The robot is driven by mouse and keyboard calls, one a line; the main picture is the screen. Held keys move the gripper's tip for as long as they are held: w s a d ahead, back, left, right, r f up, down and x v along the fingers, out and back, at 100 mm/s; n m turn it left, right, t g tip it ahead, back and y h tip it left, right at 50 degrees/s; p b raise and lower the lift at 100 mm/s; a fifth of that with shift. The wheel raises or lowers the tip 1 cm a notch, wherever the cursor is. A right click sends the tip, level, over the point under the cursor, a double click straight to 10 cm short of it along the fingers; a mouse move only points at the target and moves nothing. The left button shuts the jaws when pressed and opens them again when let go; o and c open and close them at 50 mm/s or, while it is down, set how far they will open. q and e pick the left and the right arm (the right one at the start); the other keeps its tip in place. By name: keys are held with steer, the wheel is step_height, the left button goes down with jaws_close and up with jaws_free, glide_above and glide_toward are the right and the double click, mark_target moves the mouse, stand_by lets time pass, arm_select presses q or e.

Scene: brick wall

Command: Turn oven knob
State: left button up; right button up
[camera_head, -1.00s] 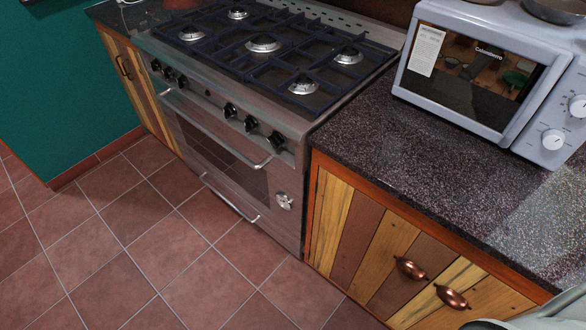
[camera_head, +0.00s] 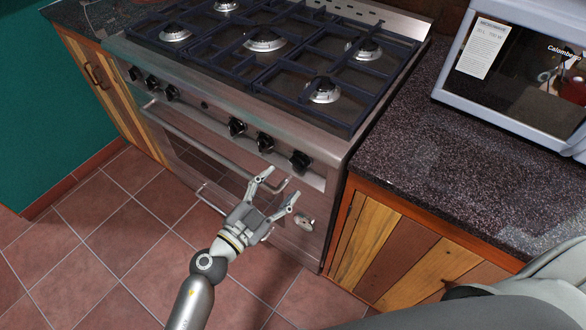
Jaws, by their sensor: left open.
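The stainless oven (camera_head: 325,133) stands against the back with black knobs along its front panel. Three knobs are on the right half: one knob (camera_head: 236,127), a middle knob (camera_head: 265,143) and a rightmost knob (camera_head: 300,160). My left gripper (camera_head: 281,184) is open and empty, in front of the oven near the right end of the upper door handle (camera_head: 215,150). Its fingers point up toward the panel, below the middle and rightmost knobs. I cannot tell if a finger touches the handle. My right gripper is out of view.
A black burner grate (camera_head: 225,45) covers the oven top. A dark speckled counter (camera_head: 430,150) with a microwave (camera_head: 450,93) is at the right, above a wooden cabinet (camera_head: 395,250). The tiled floor (camera_head: 110,215) is clear at the left.

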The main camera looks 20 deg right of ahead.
mark_target(295, 166)
arm_select(q)
steer(key=b+x, duration=0.1)
steer(key=x, duration=0.5)
steer(key=shift+w+d+f, duration=0.1)
steer(key=shift+w+d, duration=0.15)
steer(key=shift+w, duration=0.05)
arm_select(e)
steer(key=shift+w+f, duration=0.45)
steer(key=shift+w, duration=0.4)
arm_select(q)
steer(key=c, duration=1)
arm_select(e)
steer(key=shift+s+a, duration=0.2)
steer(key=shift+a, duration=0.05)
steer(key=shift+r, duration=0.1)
